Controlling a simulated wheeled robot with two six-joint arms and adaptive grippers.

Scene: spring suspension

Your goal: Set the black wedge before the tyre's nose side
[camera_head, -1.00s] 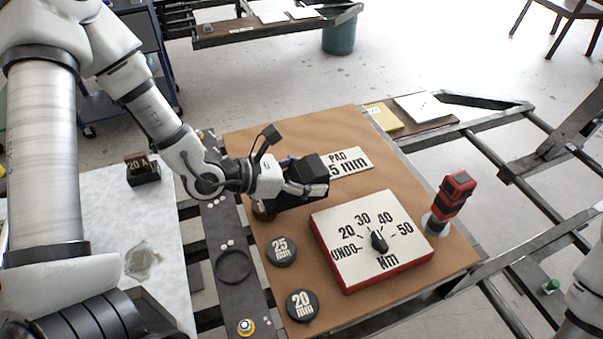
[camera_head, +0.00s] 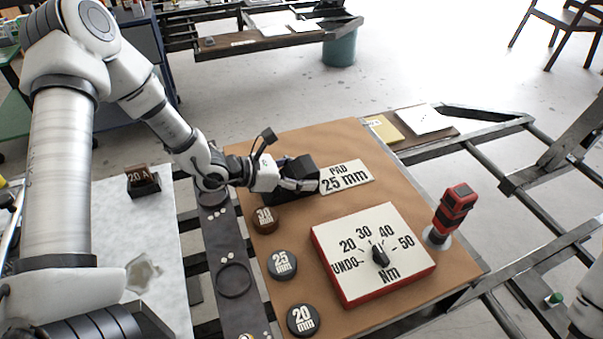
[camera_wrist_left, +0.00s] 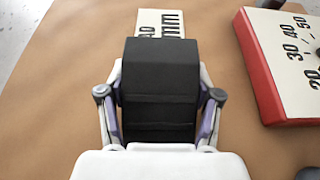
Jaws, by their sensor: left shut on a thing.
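The black wedge (camera_head: 301,168) is a dark block in my left gripper (camera_head: 296,184), at the back left of the brown board, just left of the "PAD 25 mm" card. In the left wrist view the wedge (camera_wrist_left: 160,72) fills the space between both fingers, which are shut on its sides. It hides part of the card there. I cannot tell whether the wedge touches the board. No tyre can be made out in either view. My right gripper is not in view.
The brown board (camera_head: 300,237) carries the "PAD 25 mm" card (camera_head: 346,176), pucks marked 30 (camera_head: 265,219), 25 (camera_head: 282,264) and 20 (camera_head: 303,320), a red-edged dial box (camera_head: 350,286) and a red-black tool (camera_head: 452,212). A "20 A" block (camera_head: 143,181) stands on the left table.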

